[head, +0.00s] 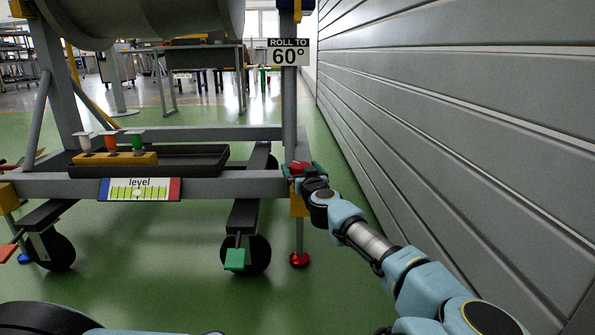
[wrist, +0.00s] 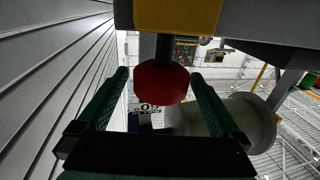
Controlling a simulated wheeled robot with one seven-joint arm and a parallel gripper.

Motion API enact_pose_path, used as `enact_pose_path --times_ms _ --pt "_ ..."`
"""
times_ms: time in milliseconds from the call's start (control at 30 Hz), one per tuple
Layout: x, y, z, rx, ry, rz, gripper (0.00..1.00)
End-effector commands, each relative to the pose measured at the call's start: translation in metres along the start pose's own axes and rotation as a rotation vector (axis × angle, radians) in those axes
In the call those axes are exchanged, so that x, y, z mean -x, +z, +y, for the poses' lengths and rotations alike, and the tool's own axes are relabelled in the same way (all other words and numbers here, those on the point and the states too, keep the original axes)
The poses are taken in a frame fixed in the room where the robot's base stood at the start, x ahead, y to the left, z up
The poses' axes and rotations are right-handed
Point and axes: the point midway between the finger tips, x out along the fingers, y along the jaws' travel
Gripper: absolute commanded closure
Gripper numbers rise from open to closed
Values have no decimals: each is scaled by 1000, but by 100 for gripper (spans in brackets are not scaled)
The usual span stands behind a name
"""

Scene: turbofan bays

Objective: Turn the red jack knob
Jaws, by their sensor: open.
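The red jack knob (head: 298,168) is at the right end of the stand's lower beam in the head view, partly hidden by my gripper (head: 308,176). In the wrist view the red knob (wrist: 162,82) is round and sits on a dark shaft under a yellow block (wrist: 178,16). My gripper (wrist: 158,100) is open, with one green finger on each side of the knob. Gaps show between the fingers and the knob, so it is not gripped. A jack leg with a red foot (head: 299,260) reaches the floor below the yellow block.
A ribbed grey wall (head: 450,90) runs close along the right of my arm. The stand's beam (head: 230,186) carries a level gauge (head: 139,190) and a dark tray (head: 190,162). A caster with a green pedal (head: 235,260) stands left of the jack. A "ROLL TO 60°" sign (head: 288,52) hangs above.

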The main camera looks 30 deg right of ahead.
Motion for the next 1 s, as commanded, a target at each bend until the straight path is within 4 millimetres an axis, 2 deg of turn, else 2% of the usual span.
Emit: enact_pose_path --times_ms 33,200,600,1000 --pt "-9 4 -1 0 -2 0 0" --pt "-28 2 -1 0 -1 0 0" --pt "-35 0 0 -1 0 0 0" --pt "-34 0 0 -1 -1 0 45"
